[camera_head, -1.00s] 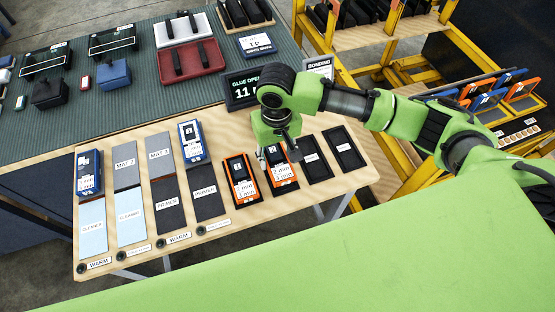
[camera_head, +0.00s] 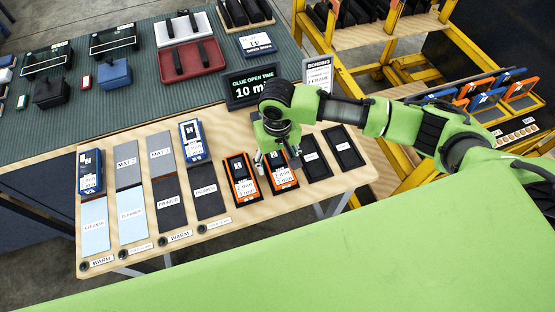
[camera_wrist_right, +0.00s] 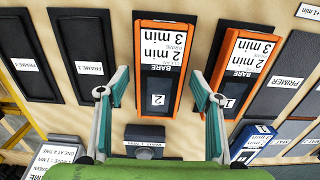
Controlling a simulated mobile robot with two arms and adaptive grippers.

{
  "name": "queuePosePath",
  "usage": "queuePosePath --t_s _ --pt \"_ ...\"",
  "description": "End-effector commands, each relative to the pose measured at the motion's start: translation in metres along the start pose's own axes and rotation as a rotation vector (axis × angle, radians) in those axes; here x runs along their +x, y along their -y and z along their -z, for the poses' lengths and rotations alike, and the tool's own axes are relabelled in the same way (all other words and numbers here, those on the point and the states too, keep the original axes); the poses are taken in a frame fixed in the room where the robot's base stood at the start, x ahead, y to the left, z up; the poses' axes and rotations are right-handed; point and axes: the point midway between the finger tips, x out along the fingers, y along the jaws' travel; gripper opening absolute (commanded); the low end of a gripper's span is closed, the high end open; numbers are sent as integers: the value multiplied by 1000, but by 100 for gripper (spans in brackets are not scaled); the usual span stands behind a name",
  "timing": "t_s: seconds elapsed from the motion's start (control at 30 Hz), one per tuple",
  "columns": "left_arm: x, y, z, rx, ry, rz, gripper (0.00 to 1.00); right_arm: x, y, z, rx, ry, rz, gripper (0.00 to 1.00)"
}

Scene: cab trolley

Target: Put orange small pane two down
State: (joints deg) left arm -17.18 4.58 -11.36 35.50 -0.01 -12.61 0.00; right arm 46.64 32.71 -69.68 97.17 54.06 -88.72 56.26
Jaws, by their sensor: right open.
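The orange small pane marked 2 (camera_head: 283,177) lies flat on the bench in a dark slot; its white label reads "2 min 3 min". In the right wrist view this pane (camera_wrist_right: 160,70) is between my fingers, with clear gaps on both sides. My left gripper is not in view.
Two black frames (camera_head: 344,148) lie right of the orange panes. Primer and cleaner pads (camera_head: 170,205) and blue panes (camera_head: 193,140) lie left. A timer sign (camera_head: 253,88) stands behind my right gripper. A yellow rack (camera_head: 400,75) is at the back right.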

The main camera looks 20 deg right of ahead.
Motion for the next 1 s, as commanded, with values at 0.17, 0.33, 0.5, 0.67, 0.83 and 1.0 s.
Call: queuePosePath --t_s 0.17,0.33,0.5,0.67,0.83,1.0 --pt "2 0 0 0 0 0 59 -8 1 1 -1 -2 2 59" --pt "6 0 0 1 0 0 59 -37 1 2 -1 -4 3 59" --pt "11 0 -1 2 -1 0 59 -75 0 2 -1 -5 2 59" --pt "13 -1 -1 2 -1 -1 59 -104 1 1 -1 -3 2 59" --pt "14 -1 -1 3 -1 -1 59 -120 0 0 0 0 1 59" --pt "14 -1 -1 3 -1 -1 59 -123 0 0 0 0 1 59"
